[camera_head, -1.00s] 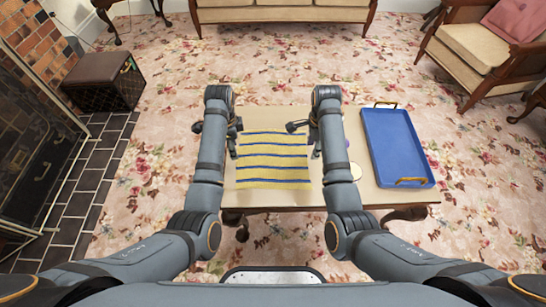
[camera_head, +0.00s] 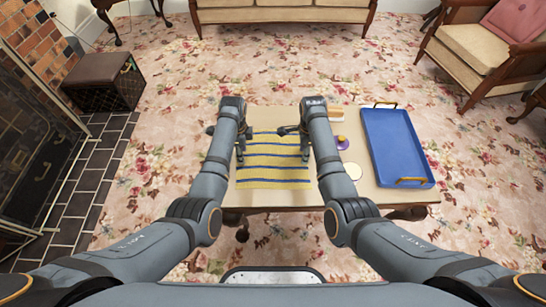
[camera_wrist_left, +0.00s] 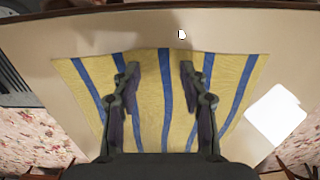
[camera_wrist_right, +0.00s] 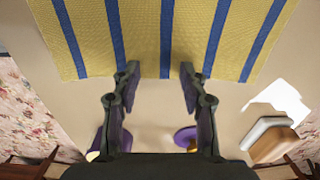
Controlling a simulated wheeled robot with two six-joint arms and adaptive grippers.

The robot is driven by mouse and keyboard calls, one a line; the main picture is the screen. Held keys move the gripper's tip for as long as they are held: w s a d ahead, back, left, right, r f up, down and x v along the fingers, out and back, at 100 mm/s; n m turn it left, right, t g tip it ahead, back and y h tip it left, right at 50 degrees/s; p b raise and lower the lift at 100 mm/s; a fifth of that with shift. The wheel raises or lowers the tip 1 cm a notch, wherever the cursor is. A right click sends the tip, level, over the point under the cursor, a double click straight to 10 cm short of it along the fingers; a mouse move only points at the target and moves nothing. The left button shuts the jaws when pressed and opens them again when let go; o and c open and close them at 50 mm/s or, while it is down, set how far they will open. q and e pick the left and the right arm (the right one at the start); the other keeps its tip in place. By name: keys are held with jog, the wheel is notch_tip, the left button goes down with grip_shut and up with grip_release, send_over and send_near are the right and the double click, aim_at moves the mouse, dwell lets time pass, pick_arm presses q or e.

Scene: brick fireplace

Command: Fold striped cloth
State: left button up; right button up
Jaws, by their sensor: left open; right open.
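The yellow cloth with blue stripes (camera_head: 270,172) lies spread flat on the low table, and its far part is partly hidden by my grippers. My left gripper (camera_head: 226,142) is over the cloth's left side. In the left wrist view its open fingers (camera_wrist_left: 159,68) point across the striped cloth (camera_wrist_left: 148,105), with nothing between them. My right gripper (camera_head: 293,142) is over the cloth's right side. In the right wrist view its open fingers (camera_wrist_right: 160,67) reach over the edge of the cloth (camera_wrist_right: 140,40). I cannot tell whether the fingertips touch the cloth.
A blue tray (camera_head: 397,148) with gold handles covers the table's right side. Between it and the cloth are a purple item (camera_head: 343,144), a white-and-orange block (camera_head: 336,115) and a pale round piece (camera_head: 353,171). The table's front strip (camera_head: 275,199) is bare.

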pick_arm(q)
jog(key=shift+f+b, duration=0.3)
pick_arm(e)
jog(key=shift+f, duration=0.3)
pick_arm(q)
jog(key=shift+r, duration=0.1)
jog(key=shift+c, duration=0.5)
pick_arm(e)
jog(key=shift+r, duration=0.1)
jog(key=shift+c, duration=0.5)
pick_arm(q)
jog(key=shift+s, duration=0.1)
jog(key=c, duration=0.4)
pick_arm(e)
jog(key=c, duration=0.4)
pick_arm(q)
grip_shut()
pick_arm(e)
grip_shut()
jog(key=shift+s, duration=0.1)
pick_arm(q)
jog(key=shift+s+f, duration=0.1)
jog(key=shift+f, duration=0.1)
jog(key=shift+r, duration=0.1)
